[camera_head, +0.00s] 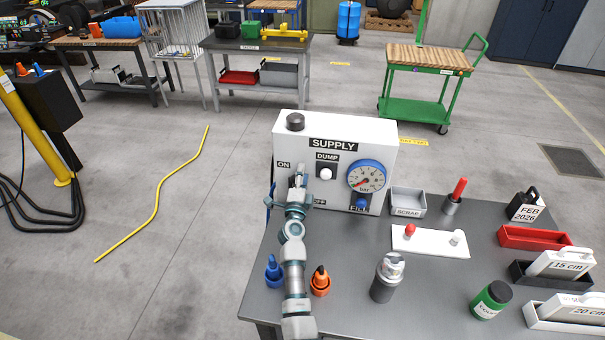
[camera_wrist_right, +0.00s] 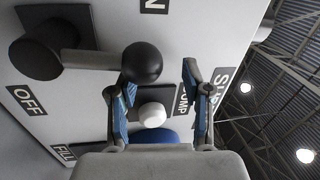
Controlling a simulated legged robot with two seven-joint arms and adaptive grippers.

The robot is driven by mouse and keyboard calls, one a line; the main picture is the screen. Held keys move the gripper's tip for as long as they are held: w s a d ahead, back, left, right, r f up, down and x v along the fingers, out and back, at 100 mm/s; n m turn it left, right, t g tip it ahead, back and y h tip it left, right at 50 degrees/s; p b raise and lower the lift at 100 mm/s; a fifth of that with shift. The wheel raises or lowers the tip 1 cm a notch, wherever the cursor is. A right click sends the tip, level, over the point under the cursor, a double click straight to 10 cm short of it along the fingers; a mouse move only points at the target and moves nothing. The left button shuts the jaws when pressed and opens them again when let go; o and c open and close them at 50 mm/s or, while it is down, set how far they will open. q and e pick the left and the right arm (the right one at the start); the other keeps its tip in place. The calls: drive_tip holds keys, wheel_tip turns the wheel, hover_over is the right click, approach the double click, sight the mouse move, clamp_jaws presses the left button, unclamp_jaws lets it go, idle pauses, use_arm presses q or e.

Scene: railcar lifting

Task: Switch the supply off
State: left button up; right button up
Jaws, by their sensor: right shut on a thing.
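The white supply box (camera_head: 335,130) stands at the back left of the grey table, with ON, OFF, DUMP and FILL labels. My right gripper (camera_head: 298,177) is at the panel's left side and hides the lever in the head view. My left gripper is not in view.
A white DUMP button (camera_head: 325,174) and a pressure gauge (camera_head: 367,178) are right of my gripper. Blue (camera_head: 274,272) and orange (camera_head: 320,281) connectors stand beside my forearm.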

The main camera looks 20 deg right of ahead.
drive_tip(key=shift+s+r, duration=0.25)
drive_tip(key=shift+r, duration=0.6)
drive_tip(key=shift+w+f, duration=0.1)
drive_tip(key=shift+f, duration=0.05)
